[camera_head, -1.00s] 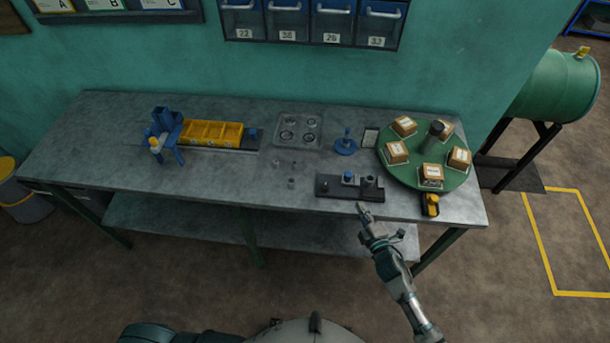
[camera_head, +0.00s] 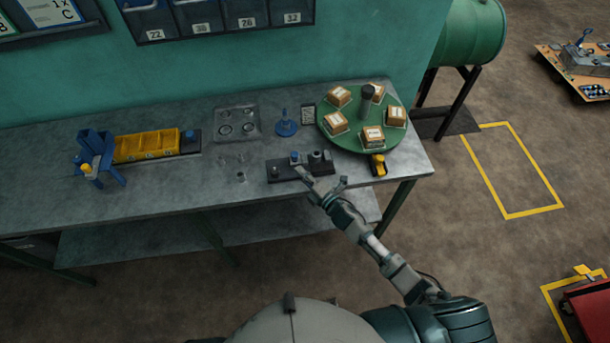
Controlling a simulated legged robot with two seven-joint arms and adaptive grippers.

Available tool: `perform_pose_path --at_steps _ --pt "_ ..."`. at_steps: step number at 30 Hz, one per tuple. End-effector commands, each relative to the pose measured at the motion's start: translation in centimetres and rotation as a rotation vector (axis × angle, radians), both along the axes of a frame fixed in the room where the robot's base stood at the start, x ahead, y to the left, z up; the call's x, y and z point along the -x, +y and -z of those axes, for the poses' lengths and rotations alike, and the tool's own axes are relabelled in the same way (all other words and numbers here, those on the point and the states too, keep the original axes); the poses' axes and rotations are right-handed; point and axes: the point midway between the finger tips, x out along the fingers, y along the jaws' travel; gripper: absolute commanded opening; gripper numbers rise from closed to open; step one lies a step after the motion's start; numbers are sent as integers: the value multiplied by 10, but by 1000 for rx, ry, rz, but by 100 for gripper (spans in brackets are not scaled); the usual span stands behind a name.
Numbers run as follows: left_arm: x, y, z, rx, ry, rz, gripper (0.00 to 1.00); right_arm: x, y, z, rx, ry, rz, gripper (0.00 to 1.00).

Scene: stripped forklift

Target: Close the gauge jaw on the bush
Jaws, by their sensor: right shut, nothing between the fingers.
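The gauge is a dark flat block (camera_head: 285,173) near the front edge of the bench. It carries a grey sliding jaw with a blue knob (camera_head: 295,157) near its middle. A dark upright cylinder, which looks like the bush (camera_head: 316,157), stands on its right part. From here I cannot tell whether the jaw touches the bush. My right gripper (camera_head: 305,175) is shut and empty. Its tip appears at the front edge of the gauge, just below the knob, and overlaps part of the block. Contact is unclear. My left gripper is not in view.
A green turntable (camera_head: 350,143) with several boxes stands to the right, a yellow-and-black tool (camera_head: 378,165) before it. A blue stand (camera_head: 287,124) and a grey plate (camera_head: 237,126) are behind the gauge. Yellow bins (camera_head: 147,146) stand left. The bench's front left is clear.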

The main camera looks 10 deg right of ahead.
Motion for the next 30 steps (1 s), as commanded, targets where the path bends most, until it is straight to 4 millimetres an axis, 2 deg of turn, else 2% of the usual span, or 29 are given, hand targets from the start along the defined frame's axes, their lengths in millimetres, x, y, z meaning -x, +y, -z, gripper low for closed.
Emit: perform_pose_path --at_steps 3,9,22,26,30 --pt "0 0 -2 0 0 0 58 -20 12 -2 -1 -2 -1 0" --pt "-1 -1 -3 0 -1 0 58 -42 26 -1 -1 -1 0 0" --pt "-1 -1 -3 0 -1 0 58 -49 30 0 0 0 -1 0" --pt "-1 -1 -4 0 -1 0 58 -49 21 0 3 -1 1 0" --pt "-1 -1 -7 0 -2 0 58 -49 -5 0 4 0 1 0"
